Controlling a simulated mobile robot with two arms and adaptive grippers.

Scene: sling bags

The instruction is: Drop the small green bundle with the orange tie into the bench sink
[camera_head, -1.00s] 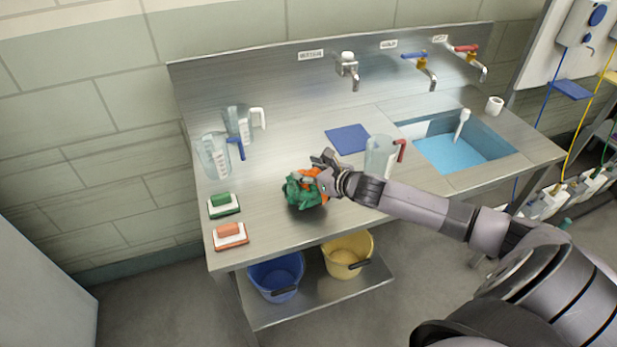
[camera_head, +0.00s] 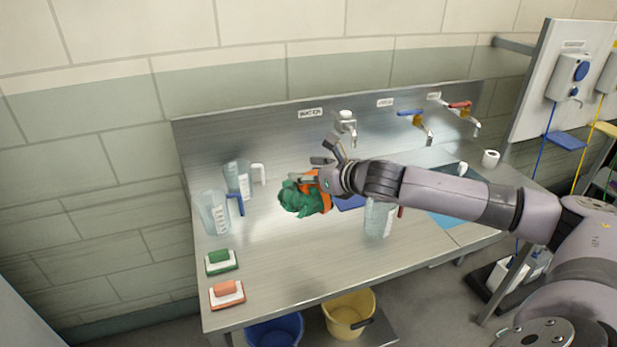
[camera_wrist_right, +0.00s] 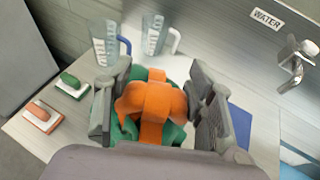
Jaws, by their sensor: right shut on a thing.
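The small green bundle (camera_head: 302,199) with its orange tie (camera_head: 311,184) is held in my right gripper (camera_head: 322,178) above the left-middle part of the steel bench. In the right wrist view the gripper's fingers (camera_wrist_right: 160,108) stand on both sides of the orange tie (camera_wrist_right: 152,108), with green cloth (camera_wrist_right: 122,131) showing beneath. The bench sink (camera_head: 452,216), with a blue basin, is at the right end of the bench, partly hidden behind my right arm. My left gripper is not in view.
A clear jug (camera_head: 379,218) stands between bundle and sink, partly under my arm. Two more jugs (camera_head: 215,212) (camera_head: 238,178) and two brushes (camera_head: 221,262) (camera_head: 227,294) are at the left. Taps (camera_head: 421,127) line the backsplash. A blue cloth (camera_head: 349,203) lies mid-bench.

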